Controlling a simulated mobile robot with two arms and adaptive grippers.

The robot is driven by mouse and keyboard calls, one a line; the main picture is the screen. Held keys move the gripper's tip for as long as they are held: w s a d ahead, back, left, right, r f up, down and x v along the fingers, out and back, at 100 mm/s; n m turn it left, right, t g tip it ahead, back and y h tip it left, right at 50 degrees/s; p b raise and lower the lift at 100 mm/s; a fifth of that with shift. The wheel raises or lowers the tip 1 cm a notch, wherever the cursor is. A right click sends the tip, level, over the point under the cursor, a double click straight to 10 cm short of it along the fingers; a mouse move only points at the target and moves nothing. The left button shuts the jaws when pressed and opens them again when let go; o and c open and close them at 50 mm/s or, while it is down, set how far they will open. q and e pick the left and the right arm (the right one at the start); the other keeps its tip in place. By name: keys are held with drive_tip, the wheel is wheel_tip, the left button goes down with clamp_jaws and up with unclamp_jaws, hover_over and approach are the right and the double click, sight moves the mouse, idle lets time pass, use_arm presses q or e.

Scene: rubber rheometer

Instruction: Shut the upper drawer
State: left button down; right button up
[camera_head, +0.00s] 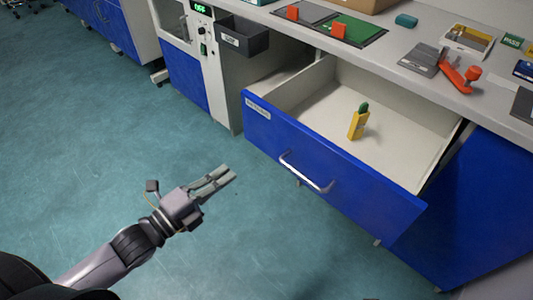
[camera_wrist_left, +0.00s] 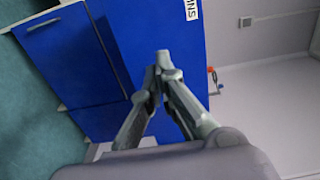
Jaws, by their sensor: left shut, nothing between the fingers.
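The upper drawer (camera_head: 330,165) has a blue front with a silver bar handle (camera_head: 306,172) and stands pulled out from under the counter. A yellow item with a green top (camera_head: 358,122) stands inside it. My left gripper (camera_head: 224,178) is shut and empty, out over the floor in front and to the left of the drawer, apart from the handle. In the left wrist view, its closed fingers (camera_wrist_left: 158,70) point towards blue fronts, one with a white label. My right gripper is not in view.
The counter above holds a green mat (camera_head: 345,37), a grey block (camera_head: 424,59), an orange-red tool (camera_head: 460,77) and small boxes. A dark bin (camera_head: 242,36) hangs on the white machine to the left. The floor (camera_head: 90,140) left of the drawer is clear.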

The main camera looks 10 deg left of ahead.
sight(275, 138)
use_arm(q)
drive_tip(key=b+x, duration=0.1)
drive_tip(key=x, duration=1.2)
drive_tip(key=shift+w, duration=0.1)
drive_tip(key=shift+w+d, duration=0.25)
drive_tip(key=shift+w, duration=0.05)
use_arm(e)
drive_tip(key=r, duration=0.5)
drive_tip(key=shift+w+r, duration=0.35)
